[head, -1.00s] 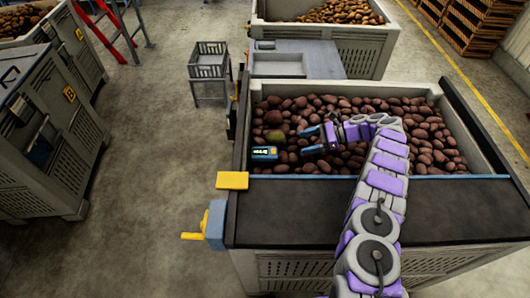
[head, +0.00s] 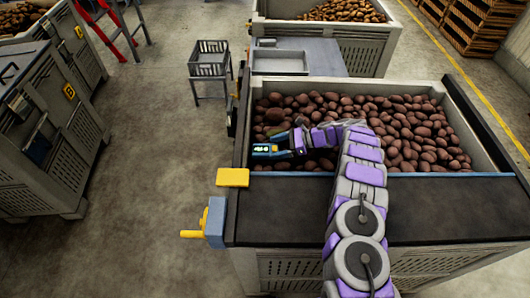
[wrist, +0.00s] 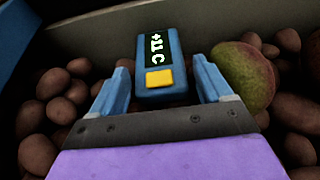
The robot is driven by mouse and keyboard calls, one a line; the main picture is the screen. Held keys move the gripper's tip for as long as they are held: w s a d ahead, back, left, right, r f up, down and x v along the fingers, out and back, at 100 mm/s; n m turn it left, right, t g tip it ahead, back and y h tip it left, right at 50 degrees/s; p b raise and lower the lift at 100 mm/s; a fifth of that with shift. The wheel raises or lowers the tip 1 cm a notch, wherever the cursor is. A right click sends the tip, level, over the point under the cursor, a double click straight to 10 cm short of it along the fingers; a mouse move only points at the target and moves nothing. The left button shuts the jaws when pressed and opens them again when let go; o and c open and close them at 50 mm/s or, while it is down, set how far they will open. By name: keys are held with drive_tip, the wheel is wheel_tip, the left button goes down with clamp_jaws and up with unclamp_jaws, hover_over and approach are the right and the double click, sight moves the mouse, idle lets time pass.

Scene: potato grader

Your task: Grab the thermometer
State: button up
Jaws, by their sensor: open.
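The thermometer (head: 265,150) is a small blue device with a dark lit display and a yellow button. It lies on the potatoes near the left wall of the large crate (head: 480,138). In the wrist view the thermometer (wrist: 159,62) is ahead, with its yellow-button end nearest me. My gripper (head: 284,144) is open, reaching left over the potatoes. In the wrist view my gripper (wrist: 162,88) has one blue finger on each side of the thermometer's near end. I cannot tell whether either finger touches it.
A greenish potato (wrist: 244,75) lies just right of the right finger. Brown potatoes (head: 400,125) fill the crate. The crate wall (wrist: 100,38) rises beyond the thermometer. A dark belt (head: 285,205) runs along the crate's near side, with a yellow block (head: 232,177) at its left corner.

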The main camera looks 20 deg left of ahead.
sight(267, 149)
drive_tip(key=b+x, duration=0.1)
drive_tip(key=x, duration=0.4)
drive_tip(key=shift+a+r, duration=0.1)
drive_tip(key=shift+a, duration=0.05)
drive_tip(key=shift+c, duration=0.4)
drive_tip(key=shift+r, duration=0.1)
drive_tip(key=c, duration=0.8)
